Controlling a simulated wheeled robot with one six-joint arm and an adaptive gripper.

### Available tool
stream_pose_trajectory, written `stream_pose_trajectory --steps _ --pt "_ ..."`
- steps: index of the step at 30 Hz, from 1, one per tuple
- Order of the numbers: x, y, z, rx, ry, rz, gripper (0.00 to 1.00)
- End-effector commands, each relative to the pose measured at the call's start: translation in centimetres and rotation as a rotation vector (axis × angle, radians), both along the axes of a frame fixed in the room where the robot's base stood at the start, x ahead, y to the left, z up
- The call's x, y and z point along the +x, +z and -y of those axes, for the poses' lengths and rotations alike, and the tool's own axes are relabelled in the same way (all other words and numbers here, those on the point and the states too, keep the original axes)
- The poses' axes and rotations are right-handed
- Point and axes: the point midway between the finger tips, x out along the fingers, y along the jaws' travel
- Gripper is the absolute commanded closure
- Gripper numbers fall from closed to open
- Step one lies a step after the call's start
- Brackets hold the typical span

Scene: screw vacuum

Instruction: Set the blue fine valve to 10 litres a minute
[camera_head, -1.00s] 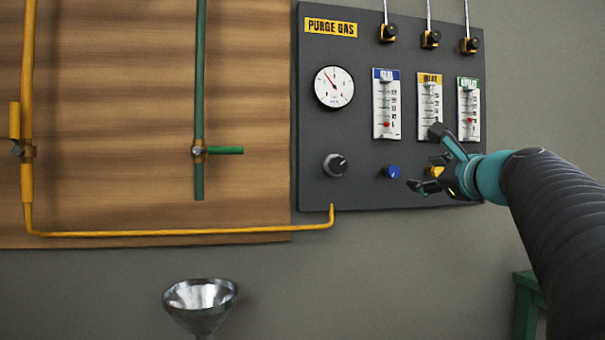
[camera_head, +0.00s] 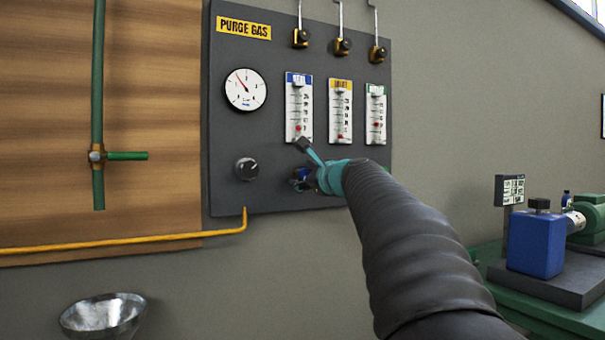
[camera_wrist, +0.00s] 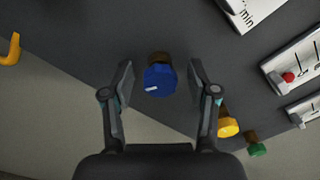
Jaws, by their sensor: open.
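The blue fine valve (camera_wrist: 160,79) is a blue knob with a white mark, on the dark purge gas panel (camera_head: 230,180). In the wrist view it lies between the two fingers of my open gripper (camera_wrist: 161,82), with a gap on each side. In the head view my gripper (camera_head: 301,165) is in front of the panel's lower part and hides most of the knob. The blue-labelled flow tube (camera_head: 299,108) stands above it, with a red float (camera_head: 298,128) low in the tube. Its scale numbers are too small to read.
A yellow knob (camera_wrist: 228,126) and a green knob (camera_wrist: 257,149) sit beyond the right finger. A green bench (camera_head: 560,310) with a blue machine stands at the right.

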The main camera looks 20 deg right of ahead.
Motion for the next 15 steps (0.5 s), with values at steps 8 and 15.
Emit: stream_pose_trajectory --steps 8,15 --pt "0.1 0.01 -0.04 0.0 0.001 0.001 0.41" --pt "0.08 0.01 -0.04 0.0 0.001 0.001 1.0"
